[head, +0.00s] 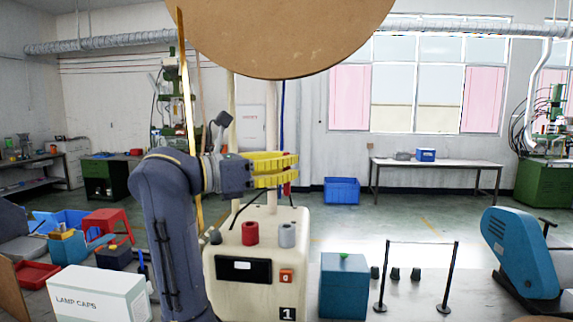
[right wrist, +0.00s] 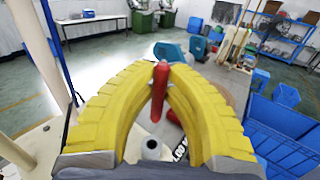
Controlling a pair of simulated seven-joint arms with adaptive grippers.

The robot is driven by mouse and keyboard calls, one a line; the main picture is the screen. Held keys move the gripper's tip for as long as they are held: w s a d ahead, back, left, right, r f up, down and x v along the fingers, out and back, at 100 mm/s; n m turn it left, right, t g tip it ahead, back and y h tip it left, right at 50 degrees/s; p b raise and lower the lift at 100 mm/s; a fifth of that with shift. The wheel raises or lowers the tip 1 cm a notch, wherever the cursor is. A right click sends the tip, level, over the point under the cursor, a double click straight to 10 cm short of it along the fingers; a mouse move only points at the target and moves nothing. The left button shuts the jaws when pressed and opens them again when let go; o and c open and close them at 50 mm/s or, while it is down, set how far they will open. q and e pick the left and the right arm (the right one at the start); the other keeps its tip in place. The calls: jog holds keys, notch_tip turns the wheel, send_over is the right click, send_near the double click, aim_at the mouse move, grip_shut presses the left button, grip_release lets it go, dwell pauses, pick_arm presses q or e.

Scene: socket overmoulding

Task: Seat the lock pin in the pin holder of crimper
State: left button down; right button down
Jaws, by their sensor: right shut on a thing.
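The lock pin, a red rod (right wrist: 160,92), is held upright between the yellow fingertips of my right gripper (right wrist: 162,72) in the right wrist view. In the head view my right gripper (head: 294,169) is shut on it, and its red lower end (head: 287,188) shows below the fingers. The cream machine (head: 258,260), which seems to be the crimper, stands below. On its top are a grey cylinder (head: 287,235) and a red cylinder (head: 250,233). The grey cylinder, with a dark hole (right wrist: 151,147), seems to be the pin holder; the pin is apart above it. My left gripper is not in view.
A large brown disc (head: 285,35) covers the top middle of the head view. A blue box (head: 344,287) and a black-posted stand (head: 420,243) are right of the machine. A white lamp-caps box (head: 98,292) is at left. Posts rise behind the gripper.

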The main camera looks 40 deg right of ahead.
aim_at(287, 192)
jog(key=shift+f, duration=2.75)
jog(key=shift+f, duration=0.1)
jog(key=shift+m+g, duration=0.4)
jog(key=shift+g, duration=0.3)
jog(key=shift+t, duration=0.3)
jog(key=shift+f, duration=2.45)
jog(key=c, duration=1.4)
grip_release()
